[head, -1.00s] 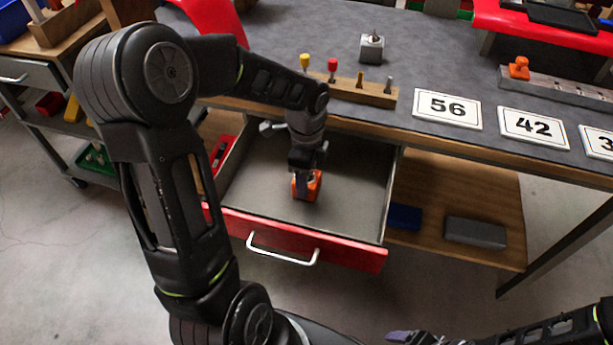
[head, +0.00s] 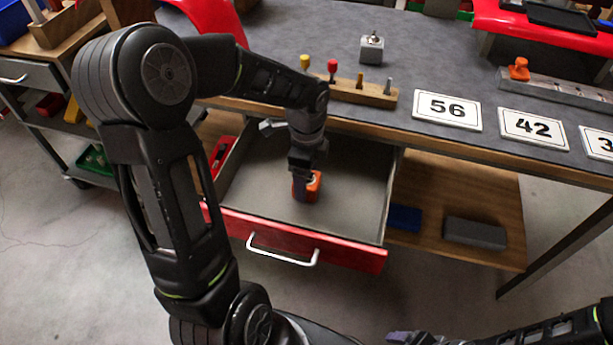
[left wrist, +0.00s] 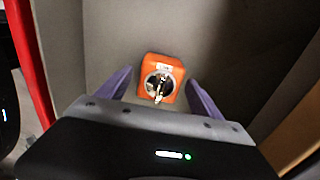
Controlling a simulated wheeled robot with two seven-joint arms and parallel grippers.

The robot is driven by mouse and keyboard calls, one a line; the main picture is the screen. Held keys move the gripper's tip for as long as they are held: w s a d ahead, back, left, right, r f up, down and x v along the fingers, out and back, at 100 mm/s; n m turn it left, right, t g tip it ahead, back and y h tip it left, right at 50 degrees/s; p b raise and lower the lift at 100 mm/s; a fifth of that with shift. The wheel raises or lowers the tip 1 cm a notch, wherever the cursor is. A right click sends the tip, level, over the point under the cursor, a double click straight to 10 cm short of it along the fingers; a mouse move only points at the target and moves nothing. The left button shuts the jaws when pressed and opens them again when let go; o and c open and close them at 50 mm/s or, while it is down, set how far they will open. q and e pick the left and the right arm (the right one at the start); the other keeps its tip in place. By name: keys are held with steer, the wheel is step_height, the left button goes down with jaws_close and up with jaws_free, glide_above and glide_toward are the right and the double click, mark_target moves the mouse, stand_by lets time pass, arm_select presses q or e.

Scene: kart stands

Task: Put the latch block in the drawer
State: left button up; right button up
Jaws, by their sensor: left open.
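The latch block is an orange block (head: 314,187) with a round metal fitting on top. It is inside the open drawer (head: 345,213), which has a red front and a grey floor. In the left wrist view the block (left wrist: 175,72) sits between the two purple fingers. My left gripper (head: 306,180) reaches down into the drawer over the block. Its fingers are open, with visible gaps on both sides of the block. My right gripper (head: 402,337) is only partly visible at the bottom edge; whether it is open or shut does not show.
The grey worktop holds a wooden peg rack (head: 362,94), a small grey block (head: 371,50), number cards such as 56 (head: 447,109), and a metal rail (head: 565,90) with an orange piece. A lower shelf (head: 500,190) is right of the drawer. The drawer floor around the block is mostly bare.

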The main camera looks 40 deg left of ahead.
arm_select(q)
step_height(320, 180, up, 11)
steer(key=shift+f+p, duration=0.15)
steer(key=shift+p, duration=0.7)
steer(key=shift+r, duration=0.4)
